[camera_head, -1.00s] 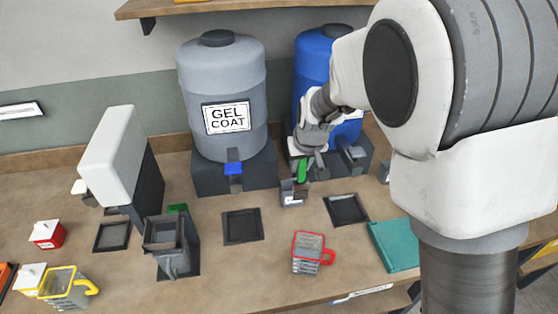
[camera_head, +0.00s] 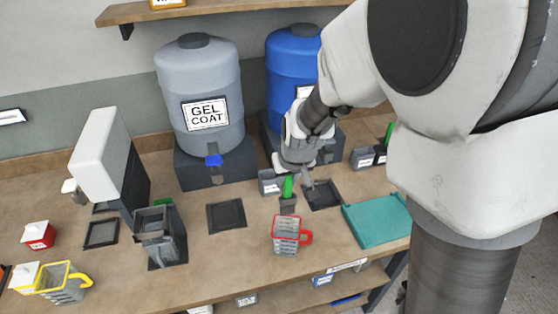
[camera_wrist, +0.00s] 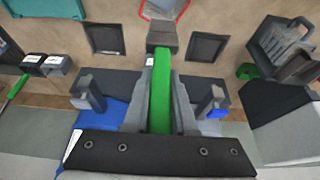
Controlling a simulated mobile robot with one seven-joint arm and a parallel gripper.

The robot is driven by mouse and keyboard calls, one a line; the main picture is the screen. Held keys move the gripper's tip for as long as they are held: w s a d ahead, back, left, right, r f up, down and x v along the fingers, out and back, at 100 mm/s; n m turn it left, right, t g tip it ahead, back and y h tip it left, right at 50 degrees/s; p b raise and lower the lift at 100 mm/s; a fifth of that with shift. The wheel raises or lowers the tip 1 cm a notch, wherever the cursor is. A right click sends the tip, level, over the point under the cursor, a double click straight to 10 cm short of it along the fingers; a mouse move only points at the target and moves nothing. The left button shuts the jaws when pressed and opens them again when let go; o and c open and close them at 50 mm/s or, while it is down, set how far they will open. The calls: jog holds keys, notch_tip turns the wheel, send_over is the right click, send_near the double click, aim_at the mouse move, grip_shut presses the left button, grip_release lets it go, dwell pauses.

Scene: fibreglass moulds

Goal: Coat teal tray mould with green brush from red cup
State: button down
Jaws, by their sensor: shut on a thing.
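My gripper (camera_head: 297,182) is shut on the green brush (camera_head: 287,188), which hangs with its grey head down. The wrist view shows the brush's green handle (camera_wrist: 162,85) between the fingers and its grey head (camera_wrist: 162,35) beyond. The red cup (camera_head: 287,235), clear with a red rim and handle, stands upright on the bench just in front of the brush head. Its red rim (camera_wrist: 150,14) shows at the top of the wrist view, partly hidden by the head. The teal tray mould (camera_head: 377,219) lies at the bench's right front, and in the wrist view (camera_wrist: 45,9) at top left.
A grey gel coat drum (camera_head: 205,100) and a blue drum (camera_head: 290,70) stand at the back. A yellow cup (camera_head: 62,284) and a grey holder (camera_head: 160,236) stand to the left. Another green handle (camera_head: 390,130) stands at the right. Bare bench lies around the red cup.

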aim_at(286, 190)
jog(key=shift+f+b, duration=6.75)
jog(key=shift+f, duration=0.75)
jog(key=shift+s+f, duration=0.1)
jog(key=shift+f, duration=0.15)
jog(key=shift+s+f, duration=0.15)
jog(key=shift+f, duration=0.05)
jog(key=shift+w, duration=0.2)
jog(key=shift+w+r+p, duration=0.1)
jog(key=shift+r+p, duration=0.65)
jog(key=shift+r, duration=0.45)
notch_tip(286, 190, up, 9)
jog(key=p, duration=0.7)
jog(key=shift+w+r+p, duration=0.1)
jog(key=shift+r+p, duration=0.1)
jog(key=shift+p, duration=0.2)
